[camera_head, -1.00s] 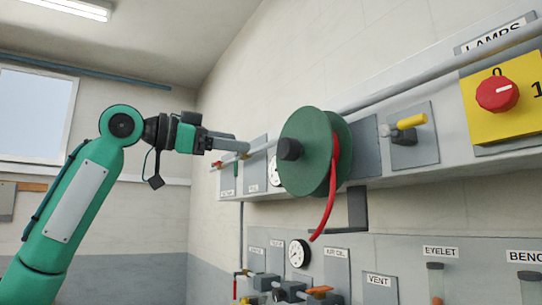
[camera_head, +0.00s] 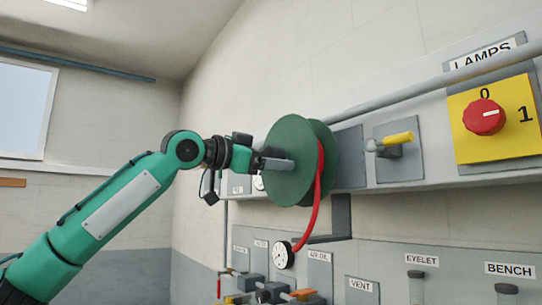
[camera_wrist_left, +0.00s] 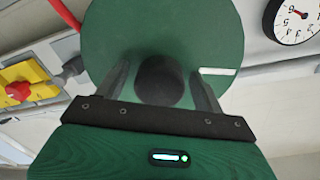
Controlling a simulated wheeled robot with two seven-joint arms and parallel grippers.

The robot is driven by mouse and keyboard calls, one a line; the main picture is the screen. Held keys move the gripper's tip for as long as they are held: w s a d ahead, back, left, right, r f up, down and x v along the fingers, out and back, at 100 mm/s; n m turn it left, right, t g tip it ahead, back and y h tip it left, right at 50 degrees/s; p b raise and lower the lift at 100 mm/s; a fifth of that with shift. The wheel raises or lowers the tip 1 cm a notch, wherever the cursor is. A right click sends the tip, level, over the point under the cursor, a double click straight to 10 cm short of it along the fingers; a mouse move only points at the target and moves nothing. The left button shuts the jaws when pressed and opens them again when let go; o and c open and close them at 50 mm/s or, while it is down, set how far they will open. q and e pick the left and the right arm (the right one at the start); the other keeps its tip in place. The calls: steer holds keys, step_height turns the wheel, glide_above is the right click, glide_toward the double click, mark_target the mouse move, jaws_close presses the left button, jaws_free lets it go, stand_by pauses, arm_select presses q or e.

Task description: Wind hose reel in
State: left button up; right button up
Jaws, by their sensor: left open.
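The green hose reel (camera_head: 290,185) is mounted on the grey wall rail, and its red hose (camera_head: 313,215) hangs down from it in a curve. My left gripper (camera_head: 282,164) is at the reel's front face. In the left wrist view the open fingers (camera_wrist_left: 162,88) stand on either side of the dark round hub knob (camera_wrist_left: 160,80), with a gap visible at each side. A white mark shows on the reel disc (camera_wrist_left: 140,30) beside one finger. In the head view the gripper hides the knob. My right gripper is not in view.
Right of the reel are a yellow-handled valve (camera_head: 395,140) and a yellow lamp switch plate (camera_head: 495,140) with a red knob. Below are a round gauge (camera_head: 283,255) and several small valves. Open space lies left of the reel.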

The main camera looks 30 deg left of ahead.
arm_select(q)
steer(key=c, duration=1.4)
